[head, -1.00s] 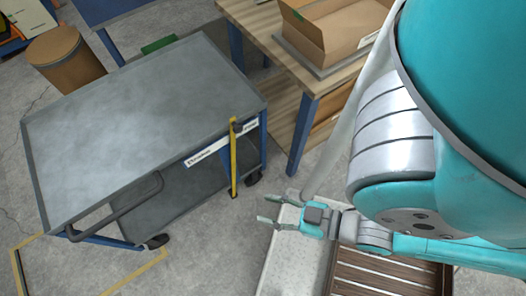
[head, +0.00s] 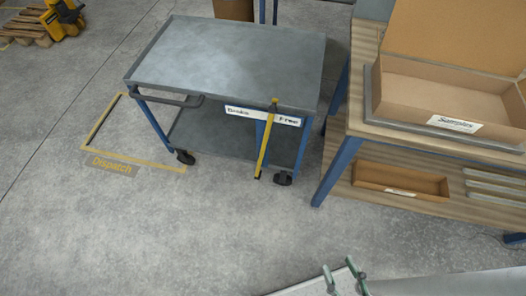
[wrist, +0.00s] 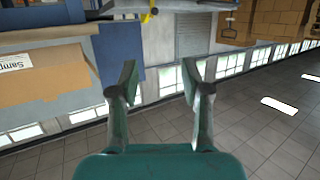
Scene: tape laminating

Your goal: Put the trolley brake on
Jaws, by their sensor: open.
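The trolley (head: 225,62) has a grey top, a lower shelf, blue legs and black castors. It stands at the upper middle of the head view. The lever crosses a white label strip (head: 252,116) marked "Brake" at left and "Free" at right, closer to "Free". My gripper (head: 339,267) is at the bottom edge, open, empty and well apart from the lever. Its open fingers also show in the wrist view (wrist: 159,80).
A wooden bench (head: 361,110) with an open "Samples" carton (head: 440,88) stands right of the trolley. A yellow floor outline marked "Dispatch" (head: 112,165) lies at left. Clear floor lies in front of the trolley. A pale surface (head: 305,288) is below my gripper.

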